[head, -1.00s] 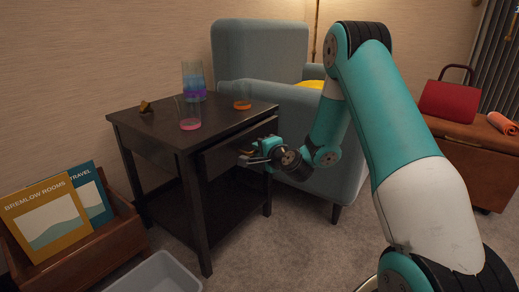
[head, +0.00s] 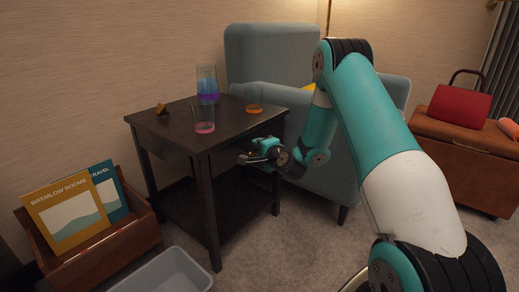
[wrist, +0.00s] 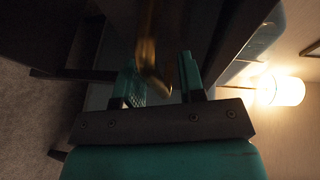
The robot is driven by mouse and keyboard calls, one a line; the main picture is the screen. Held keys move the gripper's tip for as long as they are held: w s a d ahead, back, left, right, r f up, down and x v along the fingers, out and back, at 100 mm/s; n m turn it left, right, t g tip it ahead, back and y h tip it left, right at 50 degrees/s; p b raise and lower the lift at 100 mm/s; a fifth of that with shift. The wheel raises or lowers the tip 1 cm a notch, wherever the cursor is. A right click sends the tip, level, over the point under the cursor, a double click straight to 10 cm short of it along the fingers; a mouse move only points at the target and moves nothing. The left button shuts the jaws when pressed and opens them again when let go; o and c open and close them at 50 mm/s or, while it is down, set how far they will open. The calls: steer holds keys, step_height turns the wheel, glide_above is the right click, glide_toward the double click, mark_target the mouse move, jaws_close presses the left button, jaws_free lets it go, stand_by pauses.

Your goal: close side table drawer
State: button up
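The dark wooden side table (head: 178,125) stands left of centre in the head view. Its drawer front (head: 226,158) faces right and is partly hidden by my gripper (head: 247,157). The front looks about in line with the table frame, but shadow and the arm hide any small gap. In the wrist view, the brass drawer handle (wrist: 148,55) lies between the two teal fingers of my gripper (wrist: 160,82). The fingers are apart, with a visible gap between the handle and the right finger.
On the tabletop are a glass with pink at its base (head: 204,120), a blue-purple glass (head: 207,84), an orange ring (head: 253,109) and a small brass object (head: 161,109). An armchair (head: 268,60) stands behind. A magazine crate (head: 140,235) and grey bin (head: 165,272) are front left.

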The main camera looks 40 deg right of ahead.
steer(key=shift+s, duration=0.1)
steer(key=shift+s+b, duration=0.15)
steer(key=shift+b, duration=0.15)
steer(key=b+v, duration=1.7)
steer(key=b, duration=0.2)
steer(key=shift+a, duration=0.1)
